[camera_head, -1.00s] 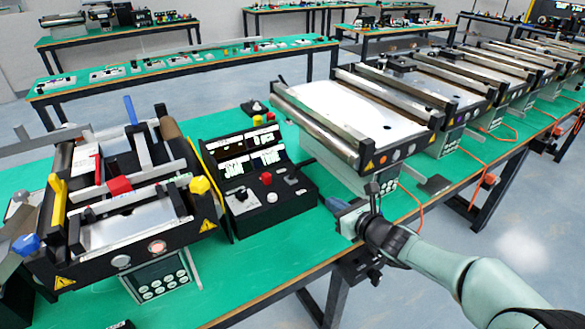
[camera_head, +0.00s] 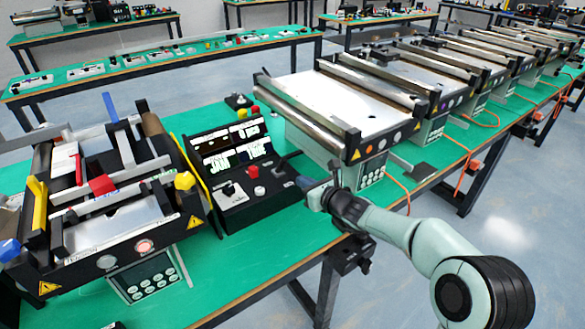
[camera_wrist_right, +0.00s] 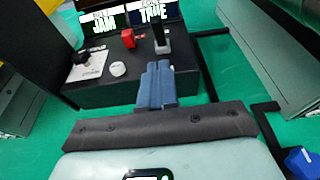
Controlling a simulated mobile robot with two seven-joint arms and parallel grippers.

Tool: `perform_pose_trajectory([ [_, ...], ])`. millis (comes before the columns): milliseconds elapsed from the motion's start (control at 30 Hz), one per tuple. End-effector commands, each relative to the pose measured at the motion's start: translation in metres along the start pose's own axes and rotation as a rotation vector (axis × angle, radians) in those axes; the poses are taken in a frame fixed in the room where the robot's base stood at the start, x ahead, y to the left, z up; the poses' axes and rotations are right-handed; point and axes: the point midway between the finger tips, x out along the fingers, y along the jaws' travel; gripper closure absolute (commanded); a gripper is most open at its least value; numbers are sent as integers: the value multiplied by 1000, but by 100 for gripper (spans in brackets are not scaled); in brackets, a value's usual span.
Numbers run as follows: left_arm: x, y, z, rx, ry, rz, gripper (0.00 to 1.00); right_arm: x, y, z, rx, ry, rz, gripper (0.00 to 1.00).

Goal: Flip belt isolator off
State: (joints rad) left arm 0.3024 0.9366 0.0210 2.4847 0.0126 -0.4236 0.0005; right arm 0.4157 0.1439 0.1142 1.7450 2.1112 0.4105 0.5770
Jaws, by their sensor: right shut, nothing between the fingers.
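A black control box (camera_head: 262,207) stands on the green bench, with lit displays on its back panel. On its top are a lever switch on a white plate (camera_head: 228,188), a red knob (camera_head: 253,172), a white button (camera_head: 259,190) and an upright dark lever (camera_head: 281,165) at the right. The dark lever (camera_wrist_right: 160,40) also shows in the right wrist view. No readable label tells me which one is the belt isolator. My right gripper (camera_head: 306,186) is shut and empty at the box's right end. Its blue fingers (camera_wrist_right: 157,84) point toward the dark lever. My left gripper is not in view.
Another conveyor (camera_head: 345,105) stands close behind and right of my right gripper.

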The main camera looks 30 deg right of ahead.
Motion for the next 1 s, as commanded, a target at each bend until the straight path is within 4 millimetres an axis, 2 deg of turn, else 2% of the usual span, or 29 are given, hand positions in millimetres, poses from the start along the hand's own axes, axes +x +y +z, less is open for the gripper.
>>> perform_pose_trajectory([
  [33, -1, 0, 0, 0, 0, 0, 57, 12, 1, 0, 3, 1, 2, 100],
  [133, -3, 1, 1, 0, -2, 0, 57, 31, 1, 2, 1, 0, 2, 100],
  [200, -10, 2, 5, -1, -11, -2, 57, 37, 1, 15, 0, -3, 2, 100],
  [400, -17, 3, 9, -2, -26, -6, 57, 51, 0, 27, 0, 0, 1, 100],
  [1000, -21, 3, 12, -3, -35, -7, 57, 51, 0, 30, -1, 10, 0, 100],
])
